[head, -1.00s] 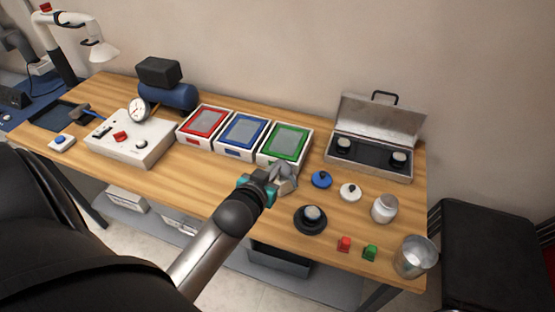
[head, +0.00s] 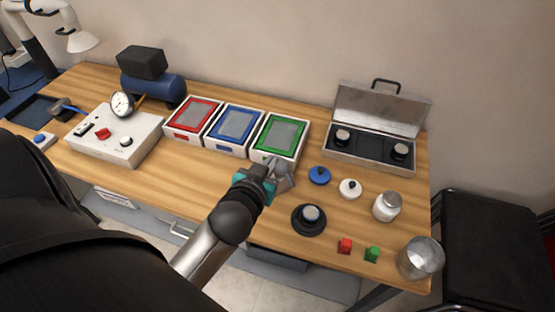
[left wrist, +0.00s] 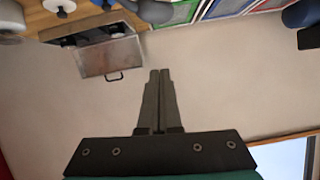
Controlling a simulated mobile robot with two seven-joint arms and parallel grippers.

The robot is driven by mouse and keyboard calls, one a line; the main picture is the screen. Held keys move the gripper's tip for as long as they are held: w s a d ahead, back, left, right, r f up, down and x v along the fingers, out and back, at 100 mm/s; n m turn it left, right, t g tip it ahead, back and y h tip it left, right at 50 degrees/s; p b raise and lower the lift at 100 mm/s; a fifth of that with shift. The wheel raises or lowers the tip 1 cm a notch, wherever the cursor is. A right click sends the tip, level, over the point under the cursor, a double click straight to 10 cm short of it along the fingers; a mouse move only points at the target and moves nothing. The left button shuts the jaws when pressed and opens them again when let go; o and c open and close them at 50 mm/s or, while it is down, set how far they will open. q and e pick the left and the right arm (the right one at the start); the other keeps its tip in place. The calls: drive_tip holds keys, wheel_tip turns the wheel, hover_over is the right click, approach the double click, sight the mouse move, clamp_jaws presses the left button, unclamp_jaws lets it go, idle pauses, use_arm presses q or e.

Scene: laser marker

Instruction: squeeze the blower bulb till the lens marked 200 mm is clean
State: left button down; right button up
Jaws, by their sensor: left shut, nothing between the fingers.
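My left gripper (head: 280,168) is shut and empty, above the front of the table near the green-framed tray. Its closed fingers (left wrist: 158,100) point at the wall in the left wrist view. A grey rounded thing (head: 286,184) stands right by the fingers, partly hidden; it may be the blower bulb, but I cannot be sure. It also seems to show at the top of the left wrist view (left wrist: 155,11). A lens in a black round holder (head: 311,215) sits on the table. Two more round lens-like pieces lie in the open case (head: 371,149). No 200 mm marking is readable. My right gripper is out of view.
Red, blue and green-framed trays (head: 278,135) stand behind the gripper. Bare wood lies left of the gripper.

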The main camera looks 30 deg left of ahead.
use_arm(q)
hover_over(278, 168)
drive_tip(key=w, duration=0.1)
wheel_tip(278, 168, down, 3)
drive_tip(key=shift+f, duration=0.15)
drive_tip(key=f, duration=0.1)
drive_tip(key=f+b, duration=0.1)
drive_tip(key=shift+s+f, duration=0.55)
drive_tip(key=shift+f, duration=0.45)
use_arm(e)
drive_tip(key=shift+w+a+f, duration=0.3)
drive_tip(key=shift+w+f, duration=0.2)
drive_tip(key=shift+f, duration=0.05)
use_arm(q)
drive_tip(key=shift+f, duration=0.1)
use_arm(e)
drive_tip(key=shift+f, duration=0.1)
